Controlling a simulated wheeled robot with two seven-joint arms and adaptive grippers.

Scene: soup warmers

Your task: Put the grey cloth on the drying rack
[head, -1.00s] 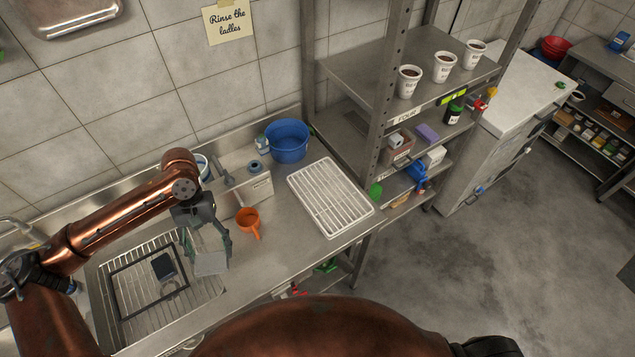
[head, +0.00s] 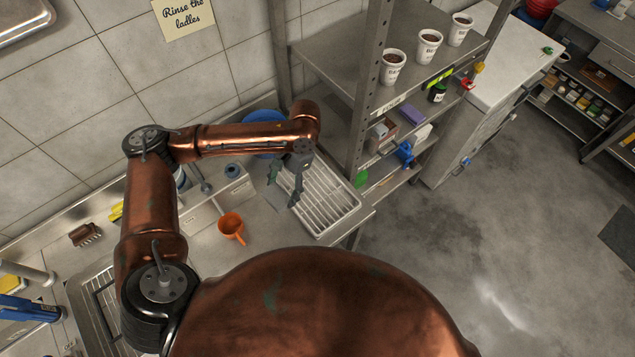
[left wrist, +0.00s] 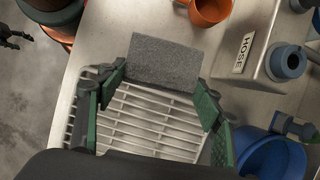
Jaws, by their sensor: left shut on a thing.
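The grey cloth (left wrist: 165,62) is a flat dark grey square between the fingertips of my left gripper (left wrist: 163,84) in the left wrist view. My left gripper (head: 283,188) is shut on it. The drying rack (head: 335,205) is a white slatted rack on the counter. It also fills the middle of the left wrist view (left wrist: 150,122). The cloth overlaps the rack's edge in that view; its height above the rack cannot be told. In the head view the cloth is hard to make out. A small dark claw-like shape at the wrist view's left edge may be my right gripper.
An orange jug (head: 231,228) stands left of the rack. A blue basin (head: 262,136) is behind, partly hidden by my arm. A grey box (left wrist: 262,50) labelled HOSE is beside the rack. Steel shelves with white cups (head: 393,68) rise close to the right.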

